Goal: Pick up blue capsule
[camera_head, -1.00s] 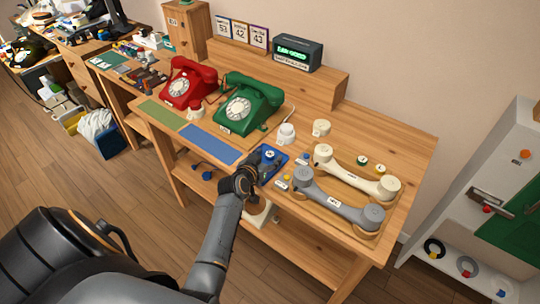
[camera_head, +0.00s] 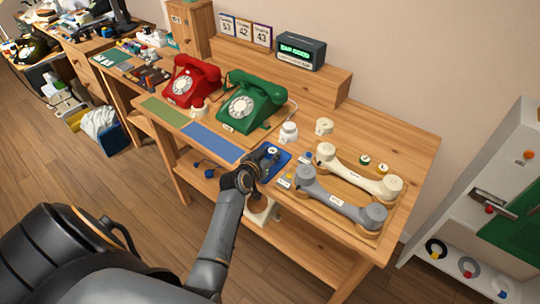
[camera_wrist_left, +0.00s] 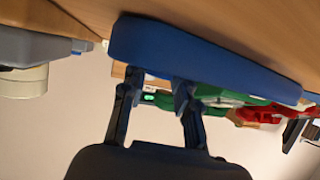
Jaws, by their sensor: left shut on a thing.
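The blue capsule (camera_head: 271,150) is a small dark blue piece with a pale mark on top, at the blue tray (camera_head: 284,158) near the front edge of the workbench. My left gripper (camera_head: 262,160) reaches over the tray's front side and is shut on the capsule; the fingers partly cover it. In the left wrist view the blue tray (camera_wrist_left: 210,55) crosses the top, and it hides the fingertips and the hold. The two fingers of my left gripper (camera_wrist_left: 155,85) stand apart there. My right gripper is not in view.
Green (camera_head: 247,104) and red (camera_head: 191,82) dial phones stand left of the tray. Grey (camera_head: 338,203) and cream (camera_head: 358,176) handsets lie close on its right. A flat blue mat (camera_head: 212,142) lies left of my gripper. A white jar (camera_head: 289,132) stands behind the tray.

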